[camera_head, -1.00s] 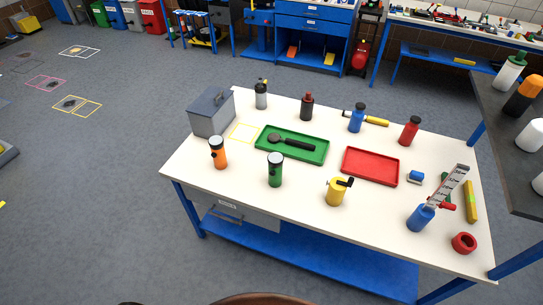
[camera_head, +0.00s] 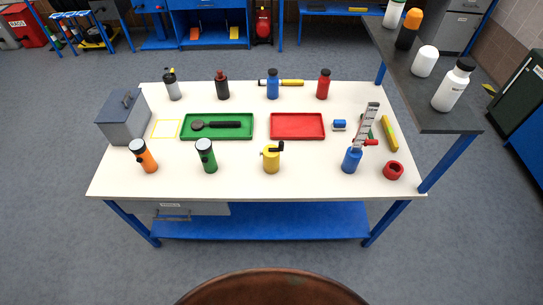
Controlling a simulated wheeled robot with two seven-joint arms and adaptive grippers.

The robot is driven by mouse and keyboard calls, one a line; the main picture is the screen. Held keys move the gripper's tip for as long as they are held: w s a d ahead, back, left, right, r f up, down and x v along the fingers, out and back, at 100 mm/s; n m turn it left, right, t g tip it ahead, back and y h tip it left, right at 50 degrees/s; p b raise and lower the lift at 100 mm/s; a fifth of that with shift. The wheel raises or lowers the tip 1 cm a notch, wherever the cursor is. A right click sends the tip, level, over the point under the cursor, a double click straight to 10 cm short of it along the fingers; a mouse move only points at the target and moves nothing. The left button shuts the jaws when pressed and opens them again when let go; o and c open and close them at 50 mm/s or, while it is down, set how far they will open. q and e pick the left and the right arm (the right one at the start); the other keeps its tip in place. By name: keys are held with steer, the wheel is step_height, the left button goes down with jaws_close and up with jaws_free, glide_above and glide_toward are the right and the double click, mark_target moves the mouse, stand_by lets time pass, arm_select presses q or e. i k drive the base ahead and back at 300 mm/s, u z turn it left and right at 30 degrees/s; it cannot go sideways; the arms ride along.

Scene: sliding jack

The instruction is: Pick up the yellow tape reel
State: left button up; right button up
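A yellow cylinder with a black crank-like part on top (camera_head: 271,160) stands upright near the front middle of the white workbench (camera_head: 300,185). It is the only reel-like yellow thing I see, and I take it as the yellow tape reel. Nothing touches it. Neither of my grippers is in view.
An orange flashlight (camera_head: 146,158) and a green one (camera_head: 207,157) stand to its left. Behind are a green tray (camera_head: 245,134) and a red tray (camera_head: 298,135). A blue bottle-like holder (camera_head: 352,162) and a red ring (camera_head: 393,171) are to its right. A dark side table (camera_head: 400,70) adjoins at right.

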mark_target(270, 161)
steer(key=z, duration=0.2)
steer(key=k, duration=0.35)
steer(key=u, duration=0.95)
steer(key=i, duration=1.3)
steer(key=z, duration=0.8)
